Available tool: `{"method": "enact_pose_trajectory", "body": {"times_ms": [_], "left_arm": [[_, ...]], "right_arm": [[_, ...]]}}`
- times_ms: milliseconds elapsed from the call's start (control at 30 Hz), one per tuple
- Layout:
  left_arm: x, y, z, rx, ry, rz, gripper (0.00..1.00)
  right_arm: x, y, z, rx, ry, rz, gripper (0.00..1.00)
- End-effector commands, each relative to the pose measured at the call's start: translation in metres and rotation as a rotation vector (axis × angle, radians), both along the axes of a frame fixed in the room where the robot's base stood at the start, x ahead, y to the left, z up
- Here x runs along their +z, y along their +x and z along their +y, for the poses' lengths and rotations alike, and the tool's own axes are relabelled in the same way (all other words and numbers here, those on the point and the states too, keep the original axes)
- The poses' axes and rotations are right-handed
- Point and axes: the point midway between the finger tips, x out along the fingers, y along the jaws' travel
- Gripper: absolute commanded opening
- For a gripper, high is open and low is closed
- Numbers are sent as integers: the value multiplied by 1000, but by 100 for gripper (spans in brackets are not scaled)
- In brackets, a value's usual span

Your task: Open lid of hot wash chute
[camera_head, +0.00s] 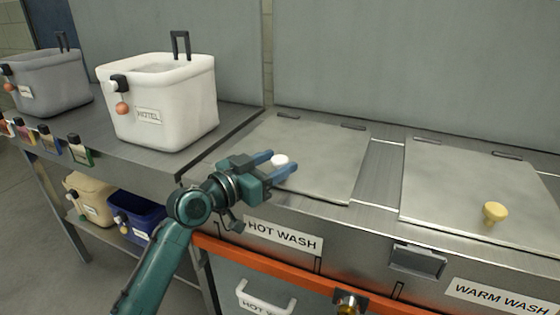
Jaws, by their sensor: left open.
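The hot wash chute lid (325,160) is a flat grey metal plate, lying shut on the counter above the HOT WASH label (283,236). Its hinges are along the back edge. A white knob (280,160) stands near its front left part. My left gripper (282,168) is open, with its blue fingers on either side of the knob. I cannot tell whether either finger touches it. My right gripper is not in view.
The warm wash lid (470,190) with a yellow knob (494,212) lies shut at the right. A white HOTEL bag (160,100) and a grey bag (48,80) stand on the left table. An orange rail (300,275) runs along the front.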

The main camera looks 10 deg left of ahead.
Motion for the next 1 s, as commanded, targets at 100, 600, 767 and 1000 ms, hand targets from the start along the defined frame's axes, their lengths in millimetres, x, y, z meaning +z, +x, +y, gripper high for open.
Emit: {"method": "enact_pose_trajectory", "body": {"times_ms": [100, 600, 767, 1000], "left_arm": [[0, 9, -8, 0, -2, 1, 53], [0, 13, -11, 0, -1, 1, 43], [0, 13, -11, 0, -1, 1, 30], [0, 13, -11, 0, -1, 1, 10]], "right_arm": [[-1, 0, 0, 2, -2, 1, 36], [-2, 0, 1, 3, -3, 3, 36], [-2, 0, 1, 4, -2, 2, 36], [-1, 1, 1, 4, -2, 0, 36]]}}
